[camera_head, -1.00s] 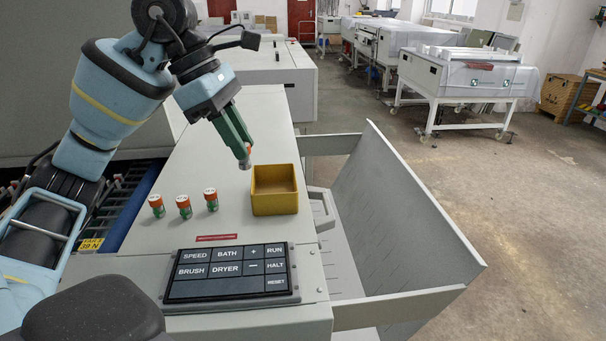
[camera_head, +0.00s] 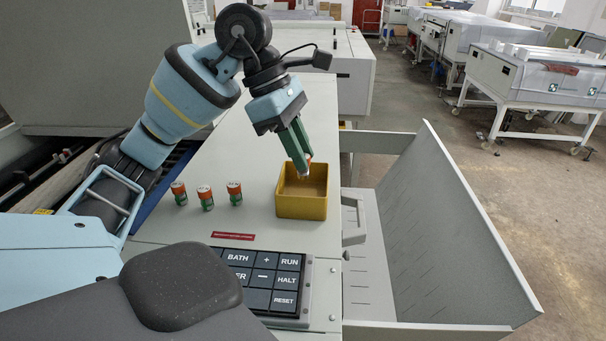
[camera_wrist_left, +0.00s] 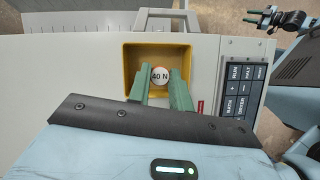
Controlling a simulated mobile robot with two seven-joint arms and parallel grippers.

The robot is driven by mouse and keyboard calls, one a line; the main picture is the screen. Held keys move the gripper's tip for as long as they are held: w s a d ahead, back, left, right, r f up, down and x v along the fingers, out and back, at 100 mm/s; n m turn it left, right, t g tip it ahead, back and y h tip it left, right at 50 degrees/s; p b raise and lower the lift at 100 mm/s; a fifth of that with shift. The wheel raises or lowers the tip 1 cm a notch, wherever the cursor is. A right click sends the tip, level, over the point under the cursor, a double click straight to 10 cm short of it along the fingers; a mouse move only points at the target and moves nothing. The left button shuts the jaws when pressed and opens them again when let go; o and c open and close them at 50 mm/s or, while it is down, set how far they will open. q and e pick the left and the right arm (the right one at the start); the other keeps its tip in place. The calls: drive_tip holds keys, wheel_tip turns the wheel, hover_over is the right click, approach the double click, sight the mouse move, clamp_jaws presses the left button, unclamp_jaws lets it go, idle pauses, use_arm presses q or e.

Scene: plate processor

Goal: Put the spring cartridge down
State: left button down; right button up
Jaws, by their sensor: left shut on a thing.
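My left gripper (camera_head: 298,150) has green fingers shut on a spring cartridge (camera_head: 304,170). In the left wrist view the cartridge's round white end reads "40 N" (camera_wrist_left: 160,75), between the fingertips (camera_wrist_left: 160,84). The cartridge is over the opening of a yellow square bin (camera_head: 302,207), near its back side; I cannot tell whether it touches the bin. The yellow bin (camera_wrist_left: 128,70) surrounds the cartridge in the wrist view.
Three orange-and-green cartridges (camera_head: 206,197) stand upright on the grey machine top (camera_head: 240,160), left of the bin. A dark keypad (camera_head: 265,280) and a red label (camera_head: 233,236) are in front. A sloping grey tray (camera_head: 440,220) lies right of the machine's edge.

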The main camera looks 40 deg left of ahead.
sight(300, 177)
use_arm(q)
drive_tip(key=shift+f, duration=0.1)
drive_tip(key=shift+f, duration=2.05)
drive_tip(key=shift+b, duration=0.3)
drive_tip(key=shift+f, duration=0.2)
drive_tip(key=c, duration=1.3)
unclamp_jaws()
drive_tip(key=shift+r, duration=0.15)
